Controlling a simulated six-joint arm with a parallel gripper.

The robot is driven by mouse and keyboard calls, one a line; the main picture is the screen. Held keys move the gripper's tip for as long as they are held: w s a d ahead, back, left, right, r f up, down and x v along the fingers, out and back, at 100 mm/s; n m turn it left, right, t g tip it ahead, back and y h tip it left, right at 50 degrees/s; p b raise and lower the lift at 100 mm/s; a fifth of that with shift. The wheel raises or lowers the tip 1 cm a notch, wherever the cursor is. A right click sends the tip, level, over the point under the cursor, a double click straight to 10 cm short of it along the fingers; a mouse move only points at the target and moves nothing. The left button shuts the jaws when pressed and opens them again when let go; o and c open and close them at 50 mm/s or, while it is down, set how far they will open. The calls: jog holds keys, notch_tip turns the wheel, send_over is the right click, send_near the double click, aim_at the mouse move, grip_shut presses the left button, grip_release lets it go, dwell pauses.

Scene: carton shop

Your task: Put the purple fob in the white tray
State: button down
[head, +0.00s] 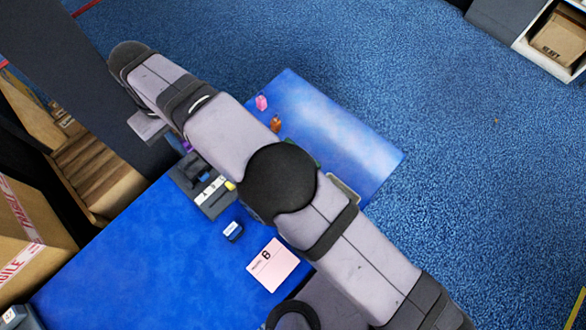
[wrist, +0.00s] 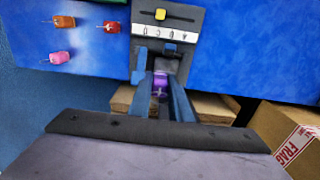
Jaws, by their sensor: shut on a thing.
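The purple fob (wrist: 160,82) is between the fingers of my gripper (wrist: 161,88) in the wrist view. The fingers are shut on it, at the near edge of a grey device (wrist: 193,20). In the head view a bit of the purple fob (head: 186,146) shows beside my arm, and the fingers are mostly hidden. A pale-rimmed object (head: 346,191) shows at the right side of my arm in the head view. My arm covers most of it, so I cannot tell whether it is the white tray.
The grey device has a lettered white strip (wrist: 165,32) and a yellow slider (wrist: 154,14). Orange (wrist: 64,21), red (wrist: 111,27) and pink (wrist: 60,57) fobs lie left of it. A dark blue block (head: 232,231) and a pink card (head: 279,265) lie on the blue table. Cartons (wrist: 295,130) stand below.

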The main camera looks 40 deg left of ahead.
jog(key=w+d+p, duration=0.1)
jog(key=w+d, duration=0.3)
jog(key=w, duration=0.3)
jog(key=p, duration=0.4)
send_near(349, 192)
jog(key=s+a+r, duration=0.2)
jog(key=s+r, duration=0.2)
jog(key=s, duration=0.1)
jog(key=shift+w+d+f, duration=0.15)
jog(key=shift+f, duration=2.3)
jog(key=shift+w+d+f, duration=0.1)
jog(key=shift+f, duration=2.35)
jog(key=shift+f, duration=0.15)
jog(key=c, duration=1.6)
grip_release()
jog(key=shift+c, duration=0.2)
